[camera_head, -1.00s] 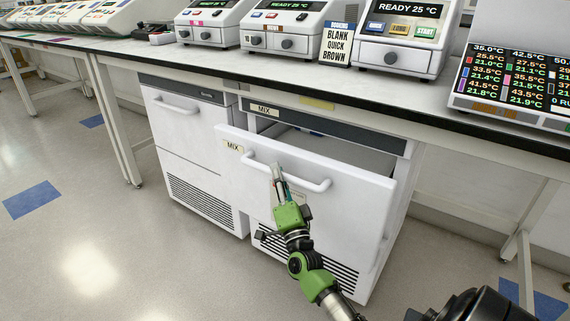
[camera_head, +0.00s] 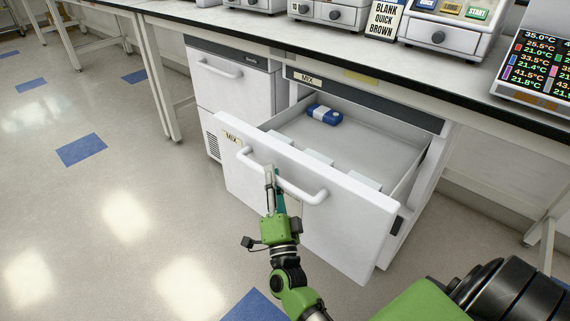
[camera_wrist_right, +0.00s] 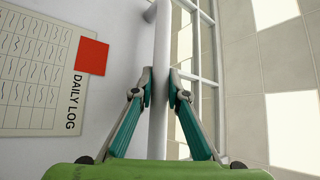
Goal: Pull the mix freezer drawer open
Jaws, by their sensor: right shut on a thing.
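The mix freezer drawer (camera_head: 300,205) is white, labelled MIX, and stands pulled out from its cabinet under the bench. Its inside shows, with a blue and white item (camera_head: 324,114) at the back and white pieces along the inside of the front. My right gripper (camera_head: 272,178) is shut on the drawer's white bar handle (camera_head: 300,190). In the right wrist view the fingers (camera_wrist_right: 161,88) sit on both sides of the handle (camera_wrist_right: 160,60). A DAILY LOG sheet (camera_wrist_right: 35,75) with a red square is beside it. My left gripper is not in view.
A second white freezer (camera_head: 232,90), closed, stands to the left. The bench (camera_head: 330,45) above carries several cyclers and a screen (camera_head: 540,65) at the right. The floor (camera_head: 120,210) in front and to the left is clear.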

